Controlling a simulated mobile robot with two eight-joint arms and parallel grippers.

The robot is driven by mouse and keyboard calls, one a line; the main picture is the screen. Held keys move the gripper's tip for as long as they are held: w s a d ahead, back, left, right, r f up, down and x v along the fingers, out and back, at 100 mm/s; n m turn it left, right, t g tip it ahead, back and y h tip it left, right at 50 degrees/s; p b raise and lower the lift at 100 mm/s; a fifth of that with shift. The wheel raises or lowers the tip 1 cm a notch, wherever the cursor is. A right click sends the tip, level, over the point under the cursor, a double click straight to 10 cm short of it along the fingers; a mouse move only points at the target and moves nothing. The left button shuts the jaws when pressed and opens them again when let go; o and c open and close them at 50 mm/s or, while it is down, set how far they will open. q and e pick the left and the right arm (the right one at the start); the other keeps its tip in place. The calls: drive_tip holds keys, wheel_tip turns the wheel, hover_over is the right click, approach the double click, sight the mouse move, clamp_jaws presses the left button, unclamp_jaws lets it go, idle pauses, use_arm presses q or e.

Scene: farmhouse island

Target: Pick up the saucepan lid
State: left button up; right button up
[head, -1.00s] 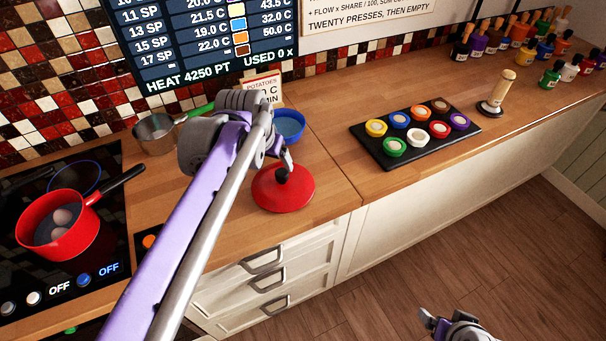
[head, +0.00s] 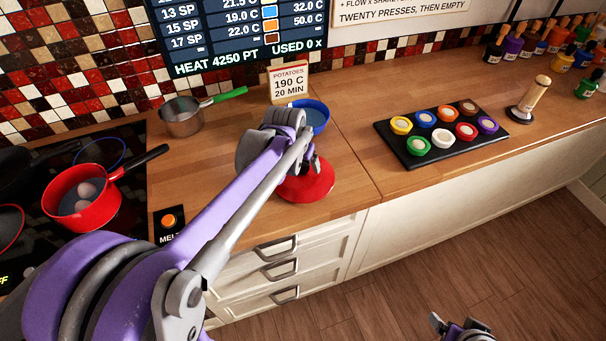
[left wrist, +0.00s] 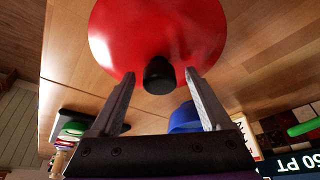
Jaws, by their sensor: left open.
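The red saucepan lid (head: 306,187) lies on the wooden counter near its front edge, with its black knob upward. It fills the top of the left wrist view (left wrist: 155,28), where its black knob (left wrist: 159,76) shows clearly. My left gripper (head: 311,162) is over the lid at the knob and partly covers it in the head view. Its two fingers are open, with the knob between or just beyond their tips; contact is not visible. My right gripper (head: 455,326) is low at the bottom edge, away from the counter; its jaw opening is unclear.
A blue bowl (head: 317,119) stands just behind the lid. A grey pan with a green handle (head: 182,117) is behind left. A red saucepan (head: 88,207) holding round items sits on the hob. A black tray of coloured pots (head: 395,150) is to the right.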

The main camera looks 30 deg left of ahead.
use_arm(q)
clamp_jaws()
idle(0.4)
